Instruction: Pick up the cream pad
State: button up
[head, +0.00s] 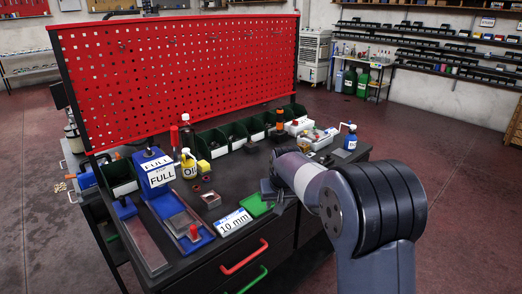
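I cannot make out a cream pad for certain in the head view. My arm reaches in from the right over the workbench (215,262), and its wrist end hangs over the bench's right half. Dark shapes below the wrist may be my gripper (279,203), but they blend with the dark bench top. I cannot see whether the fingers are open or hold anything. The arm hides part of the bench's right side.
A red perforated panel (180,80) rises behind the bench, with green bins (212,143) along its foot. Open floor lies right.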

aim_at(203, 165)
jog(key=i+l+z, duration=0.15)
jog(key=i+z, duration=0.55)
jog(key=z, duration=0.2)
jog(key=i+u, duration=0.35)
jog(key=i+l+u, duration=0.1)
jog(key=u, duration=0.2)
jog(key=i+j+u, duration=0.2)
jog(key=u, duration=0.25)
jog(key=i+j+u, duration=0.1)
jog(key=u, duration=0.35)
jog(key=i+u, duration=0.45)
jog(key=k, duration=0.1)
